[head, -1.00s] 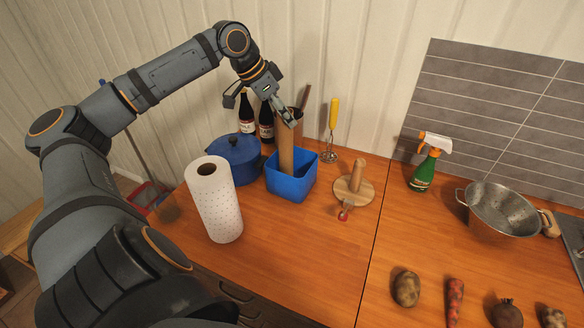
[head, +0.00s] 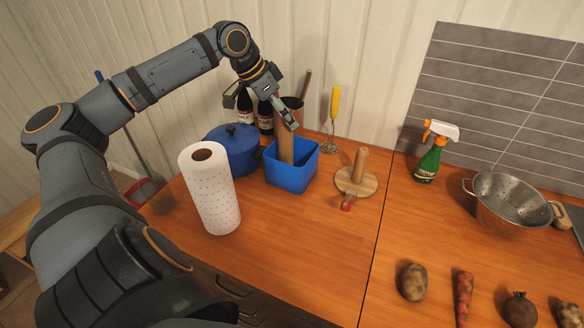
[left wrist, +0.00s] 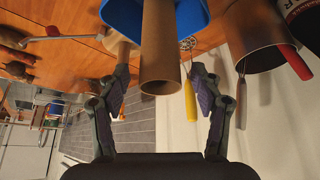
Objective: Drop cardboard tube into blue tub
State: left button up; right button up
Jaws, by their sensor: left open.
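The brown cardboard tube (head: 286,148) stands roughly upright inside the blue tub (head: 290,178), its lower end hidden by the tub's front wall. My left gripper (head: 261,112) is above the tub at the tube's upper end. In the left wrist view, the tube (left wrist: 160,50) lies between the two spread fingers of the left gripper (left wrist: 160,72), with a gap on each side. The blue tub (left wrist: 195,14) shows at the top of that view. The left gripper is open and holds nothing. My right gripper is not in view.
A paper towel roll (head: 213,195) and a blue pot (head: 234,155) stand left of the tub. A wooden stand (head: 357,180) is to the right.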

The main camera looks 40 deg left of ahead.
pick_arm(q)
notch_tip(320, 180, up, 10)
dwell(0.6)
dwell(0.5)
